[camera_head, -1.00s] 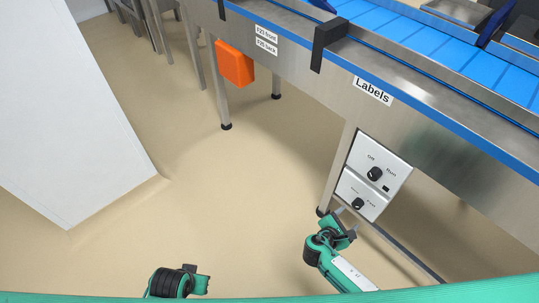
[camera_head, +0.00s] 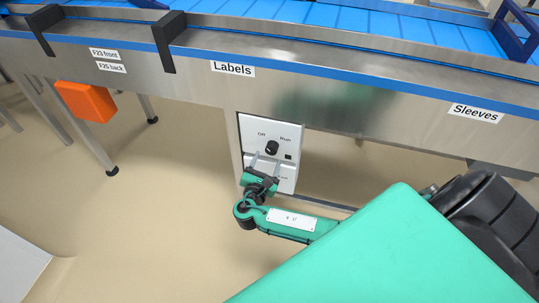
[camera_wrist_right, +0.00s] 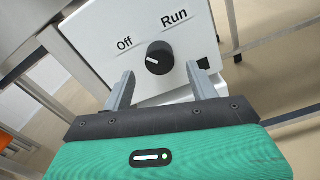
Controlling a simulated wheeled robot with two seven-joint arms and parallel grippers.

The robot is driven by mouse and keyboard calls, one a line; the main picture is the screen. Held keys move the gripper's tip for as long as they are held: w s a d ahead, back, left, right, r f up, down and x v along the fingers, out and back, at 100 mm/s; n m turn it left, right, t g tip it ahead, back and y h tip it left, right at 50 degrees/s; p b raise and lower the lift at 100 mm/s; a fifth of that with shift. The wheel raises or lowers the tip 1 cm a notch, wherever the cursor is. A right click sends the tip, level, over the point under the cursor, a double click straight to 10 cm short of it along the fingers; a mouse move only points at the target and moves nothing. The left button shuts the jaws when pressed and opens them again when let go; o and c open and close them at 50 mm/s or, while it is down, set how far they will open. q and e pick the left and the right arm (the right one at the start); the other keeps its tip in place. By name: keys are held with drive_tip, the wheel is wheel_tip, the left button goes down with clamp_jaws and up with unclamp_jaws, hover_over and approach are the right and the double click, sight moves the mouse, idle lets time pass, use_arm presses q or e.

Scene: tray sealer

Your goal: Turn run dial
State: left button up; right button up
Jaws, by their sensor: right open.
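The run dial (camera_head: 272,148) is a round black knob with a white pointer line, on a white control panel (camera_head: 291,130) below the conveyor. Its face carries the words Off and Run. In the right wrist view the dial (camera_wrist_right: 159,58) lies ahead of and between the fingertips, with the pointer towards Off. My right gripper (camera_head: 266,160) is open and empty, just below the dial, its two grey fingers apart. In the wrist view the gripper (camera_wrist_right: 163,80) shows no visible contact with the dial. The lower knob is hidden behind the gripper. My left gripper is not seen.
The steel conveyor frame (camera_head: 330,85) with a blue belt runs above the panel, with labels reading Labels (camera_head: 233,69) and Sleeves (camera_head: 475,113). An orange box (camera_head: 85,101) hangs at the left.

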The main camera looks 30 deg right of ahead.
sight(271, 152)
drive_tip(key=x, duration=0.2)
drive_tip(key=shift+w+d, duration=0.2)
drive_tip(key=shift+d, duration=0.05)
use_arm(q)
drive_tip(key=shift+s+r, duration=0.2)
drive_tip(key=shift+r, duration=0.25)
use_arm(e)
drive_tip(key=shift+w+d, duration=0.4)
drive_tip(key=shift+d, duration=0.05)
drive_tip(key=c, duration=1)
